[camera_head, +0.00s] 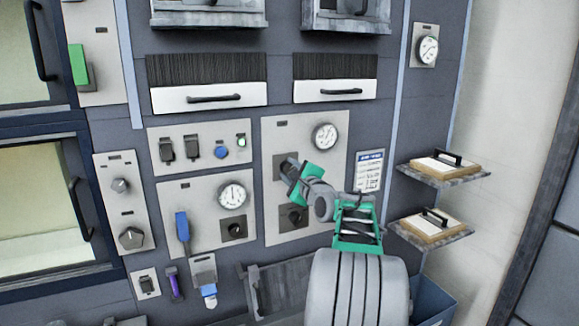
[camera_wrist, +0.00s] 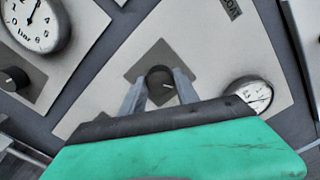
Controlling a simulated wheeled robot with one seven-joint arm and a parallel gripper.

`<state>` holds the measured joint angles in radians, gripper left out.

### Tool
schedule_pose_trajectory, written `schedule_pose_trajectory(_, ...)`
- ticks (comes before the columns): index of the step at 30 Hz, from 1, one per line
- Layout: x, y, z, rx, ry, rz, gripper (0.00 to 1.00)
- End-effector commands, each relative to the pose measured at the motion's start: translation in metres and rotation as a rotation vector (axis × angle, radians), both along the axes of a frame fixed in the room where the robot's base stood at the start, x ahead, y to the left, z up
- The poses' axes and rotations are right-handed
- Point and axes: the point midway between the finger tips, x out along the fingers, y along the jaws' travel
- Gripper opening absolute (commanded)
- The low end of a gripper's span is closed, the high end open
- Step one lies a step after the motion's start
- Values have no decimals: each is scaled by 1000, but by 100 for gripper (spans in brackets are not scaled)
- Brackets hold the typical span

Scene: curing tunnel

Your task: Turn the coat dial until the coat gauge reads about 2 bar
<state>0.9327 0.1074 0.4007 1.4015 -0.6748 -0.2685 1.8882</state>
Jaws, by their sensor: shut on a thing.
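My gripper (camera_head: 291,172) reaches the upper part of a grey panel right of centre in the head view. In the wrist view, the fingers of my gripper (camera_wrist: 158,88) are shut on a dark round dial (camera_wrist: 160,77) on a square plate. In the head view my gripper mostly hides this dial. A round white gauge (camera_head: 325,136) is at the panel's upper right; it also shows in the wrist view (camera_wrist: 256,91), partly covered by the gripper's green body. Its reading is too small to tell.
A second dark dial (camera_head: 291,216) sits lower on the same panel. The panel to its left has another gauge (camera_head: 232,195), a dial (camera_head: 233,230) and a blue lever (camera_head: 183,227).

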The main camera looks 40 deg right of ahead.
Motion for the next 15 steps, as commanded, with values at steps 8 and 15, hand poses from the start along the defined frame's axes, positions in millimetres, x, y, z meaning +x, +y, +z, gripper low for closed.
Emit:
schedule_pose_trajectory(8,0,0,3,199,-58,1,0)
schedule_pose_trajectory(15,0,0,1,301,-88,1,0)
